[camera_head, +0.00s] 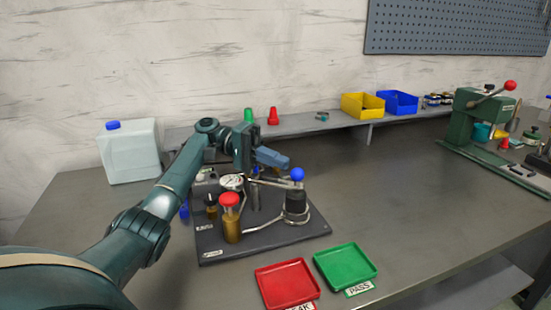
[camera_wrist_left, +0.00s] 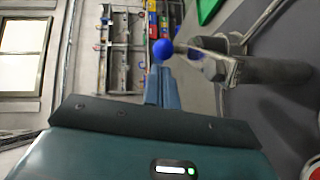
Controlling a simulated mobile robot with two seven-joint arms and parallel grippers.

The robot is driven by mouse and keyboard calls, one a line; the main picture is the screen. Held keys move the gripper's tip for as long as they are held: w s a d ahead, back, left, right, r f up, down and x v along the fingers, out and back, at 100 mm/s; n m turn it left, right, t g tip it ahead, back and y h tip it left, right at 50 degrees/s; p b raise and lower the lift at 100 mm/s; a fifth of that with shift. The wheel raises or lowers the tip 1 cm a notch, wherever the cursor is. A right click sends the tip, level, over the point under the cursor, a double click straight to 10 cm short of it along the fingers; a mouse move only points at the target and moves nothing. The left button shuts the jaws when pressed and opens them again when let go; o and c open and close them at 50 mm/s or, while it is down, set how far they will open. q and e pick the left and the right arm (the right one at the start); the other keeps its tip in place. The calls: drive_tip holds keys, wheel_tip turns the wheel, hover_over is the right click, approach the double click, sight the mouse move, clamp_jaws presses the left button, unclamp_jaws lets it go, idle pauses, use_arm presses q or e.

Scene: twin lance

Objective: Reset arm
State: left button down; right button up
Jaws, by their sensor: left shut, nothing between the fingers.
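My left arm comes in from the left in the head view, and its gripper (camera_head: 272,158) is above a test fixture on a dark base plate (camera_head: 262,244). The gripper is shut and empty. In the left wrist view the shut fingers (camera_wrist_left: 162,88) point toward the top of the picture. A blue ball knob (camera_head: 297,174) on the fixture is just right of the gripper; it also shows in the left wrist view (camera_wrist_left: 163,49), close to the fingertips. Whether they touch is unclear. The fixture also has a red-capped brass post (camera_head: 230,215) and a dial gauge (camera_head: 232,183). My right gripper is not in view.
A red tray (camera_head: 287,284) and a green tray (camera_head: 345,266) lie at the bench front. A translucent jug (camera_head: 129,152) stands at left. Yellow (camera_head: 362,106) and blue (camera_head: 398,102) bins sit on the back shelf. A green press (camera_head: 478,120) is at right. The bench middle is clear.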

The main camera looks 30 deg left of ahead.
use_arm(q)
drive_tip(key=shift+s+a+r, duration=0.1)
drive_tip(key=shift+a+r, duration=0.05)
drive_tip(key=shift+a, duration=0.8)
drive_tip(key=shift+s+a+r, duration=0.1)
drive_tip(key=shift+a, duration=0.9)
drive_tip(key=shift+s+a+r, duration=0.1)
drive_tip(key=shift+a+r, duration=0.05)
drive_tip(key=shift+a, duration=0.8)
